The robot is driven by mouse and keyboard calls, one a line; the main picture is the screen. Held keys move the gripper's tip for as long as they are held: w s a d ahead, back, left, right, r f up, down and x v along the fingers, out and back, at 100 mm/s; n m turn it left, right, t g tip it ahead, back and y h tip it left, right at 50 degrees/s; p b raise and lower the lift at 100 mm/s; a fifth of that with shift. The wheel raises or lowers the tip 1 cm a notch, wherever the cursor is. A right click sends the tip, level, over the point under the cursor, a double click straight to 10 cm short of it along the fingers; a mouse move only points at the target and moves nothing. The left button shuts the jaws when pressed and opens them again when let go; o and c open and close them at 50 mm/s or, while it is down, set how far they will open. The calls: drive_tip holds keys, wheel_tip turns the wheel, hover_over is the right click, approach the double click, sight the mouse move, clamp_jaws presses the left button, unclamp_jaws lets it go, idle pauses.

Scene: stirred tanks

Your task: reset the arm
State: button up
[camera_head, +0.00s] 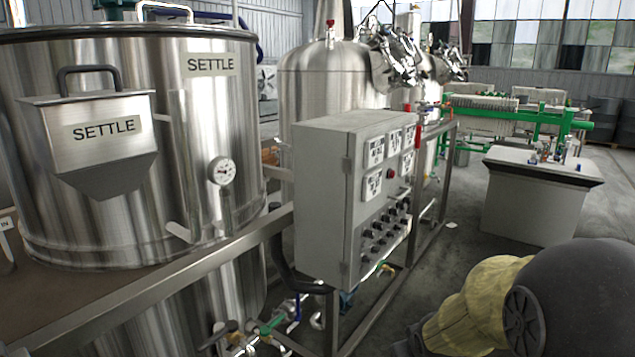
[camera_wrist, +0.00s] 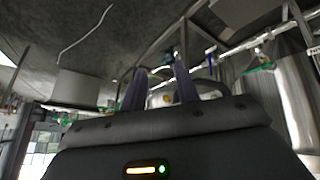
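My gripper (camera_wrist: 160,88) shows in the wrist view, with two dark fingers standing apart and a gap between them. Nothing is visibly held; the metal and yellow shapes seen through the gap look like background. The wrist picture is tilted and looks upside down, with floor at the top. In the head view, part of my arm, dark and yellow, fills the lower right corner; my gripper does not show there.
A large steel tank (camera_head: 225,120) labelled SETTLE stands at left, with a SETTLE hopper (camera_head: 100,145). A grey control box (camera_head: 320,200) is mounted on a metal frame (camera_head: 372,318). Open floor (camera_head: 440,265) lies between.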

drive_tip(key=s+a+f+m+g, duration=0.2)
drive_tip(key=s+a+g, duration=0.2)
drive_tip(key=s, duration=0.8)
drive_tip(key=w+p+v, duration=0.2)
drive_tip(key=p+v, duration=0.9)
drive_tip(key=w+d+r+p+v, duration=0.1)
drive_tip(key=w+p+v, duration=0.2)
drive_tip(key=p+v, duration=0.8)
drive_tip(key=shift+s+r+y+p, duration=0.2)
drive_tip(key=shift+s+y+p, duration=0.1)
drive_tip(key=shift+p, duration=0.25)
